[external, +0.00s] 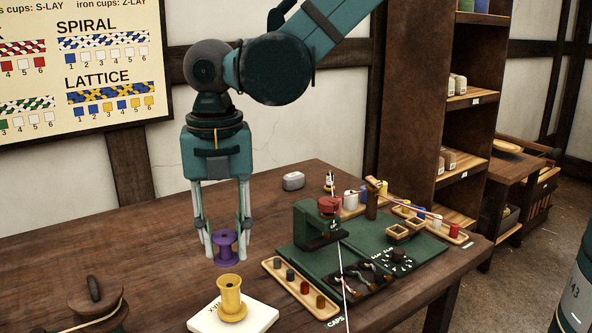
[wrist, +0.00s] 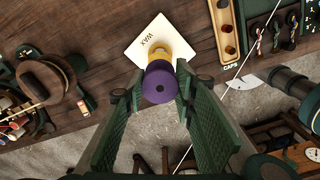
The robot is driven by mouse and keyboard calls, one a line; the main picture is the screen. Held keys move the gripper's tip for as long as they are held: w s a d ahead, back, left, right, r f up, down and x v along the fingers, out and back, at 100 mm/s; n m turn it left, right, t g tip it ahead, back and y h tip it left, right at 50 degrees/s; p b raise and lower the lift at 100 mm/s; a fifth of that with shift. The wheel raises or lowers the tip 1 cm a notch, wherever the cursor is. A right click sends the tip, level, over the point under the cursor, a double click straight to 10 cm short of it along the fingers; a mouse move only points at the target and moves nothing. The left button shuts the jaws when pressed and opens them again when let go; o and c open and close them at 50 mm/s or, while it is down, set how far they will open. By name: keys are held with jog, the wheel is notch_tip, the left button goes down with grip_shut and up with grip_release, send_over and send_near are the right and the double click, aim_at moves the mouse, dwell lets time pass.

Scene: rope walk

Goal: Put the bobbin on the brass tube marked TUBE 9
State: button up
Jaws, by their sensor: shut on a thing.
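A purple bobbin (external: 226,247) is between the two fingers of my gripper (external: 226,240), which is shut on it. The bobbin is upright, and its round top with a dark centre hole shows in the wrist view (wrist: 162,86). I cannot tell how far it is above the table. A yellow bobbin (external: 232,298) stands upright on a white block marked WAX (external: 262,318). In the wrist view the purple bobbin partly covers the yellow one (wrist: 158,52). I cannot make out a brass tube marked TUBE 9 in either view.
A green mat (external: 370,238) carries a green clamp-like stand (external: 310,222), small trays and a taut cord. A wooden tray of cups (external: 300,290) lies by its front. A dark wooden winder (external: 95,300) is at the lower left. The table behind my gripper is fairly clear.

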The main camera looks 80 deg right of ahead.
aim_at(226, 257)
jog(key=shift+f, duration=0.4)
jog(key=shift+f, duration=0.1)
jog(key=shift+f, duration=1.75)
jog(key=shift+f, duration=0.2)
jog(key=o, duration=0.8)
jog(key=shift+r, duration=0.25)
jog(key=shift+r, duration=5.95)
